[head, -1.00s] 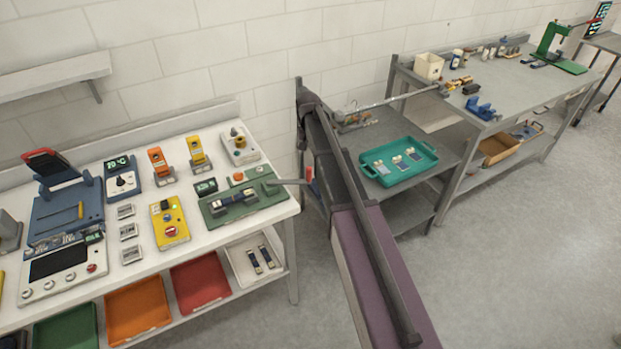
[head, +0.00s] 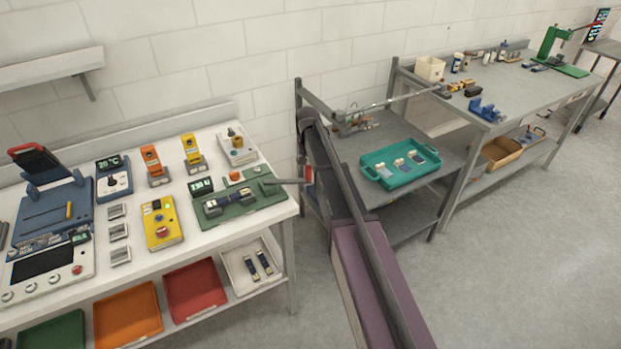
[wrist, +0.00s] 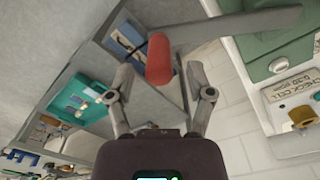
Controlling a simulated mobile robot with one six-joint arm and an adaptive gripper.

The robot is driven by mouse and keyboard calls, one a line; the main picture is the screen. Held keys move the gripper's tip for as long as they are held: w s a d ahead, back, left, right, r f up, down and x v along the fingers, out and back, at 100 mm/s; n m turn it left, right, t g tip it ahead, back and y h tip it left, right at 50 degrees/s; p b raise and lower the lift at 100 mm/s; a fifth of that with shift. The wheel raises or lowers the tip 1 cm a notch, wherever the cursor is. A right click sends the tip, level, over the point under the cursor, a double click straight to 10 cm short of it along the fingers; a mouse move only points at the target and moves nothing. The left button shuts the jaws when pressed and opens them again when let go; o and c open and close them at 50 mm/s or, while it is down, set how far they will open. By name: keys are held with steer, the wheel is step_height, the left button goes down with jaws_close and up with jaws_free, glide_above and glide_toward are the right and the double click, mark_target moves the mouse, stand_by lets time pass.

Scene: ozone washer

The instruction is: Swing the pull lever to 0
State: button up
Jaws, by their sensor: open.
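The pull lever is a flat grey bar (head: 288,181) that sticks out to the right from the green fixture (head: 240,204) on the white bench. Its red upright handle (head: 309,174) hangs past the bench's right edge, beside my arm. In the wrist view the red handle (wrist: 159,60) stands just ahead of my gripper (wrist: 160,95), centred between the two spread fingertips. The fingers appear apart from it. The grey bar (wrist: 235,27) runs right from the handle to the green fixture (wrist: 272,52). In the head view my gripper is hidden behind my arm.
The white bench (head: 225,285) carries several devices, including a yellow box (head: 161,222). A grey side table (head: 375,135) with a teal tray (head: 400,181) stands behind my arm. A longer workbench (head: 500,82) is at the back right. Open floor (head: 520,250) lies at the right.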

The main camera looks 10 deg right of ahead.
mark_target(308, 173)
steer(key=shift+f+b, duration=1.4)
steer(key=shift+f, duration=0.35)
steer(key=shift+a, duration=0.1)
jaws_close()
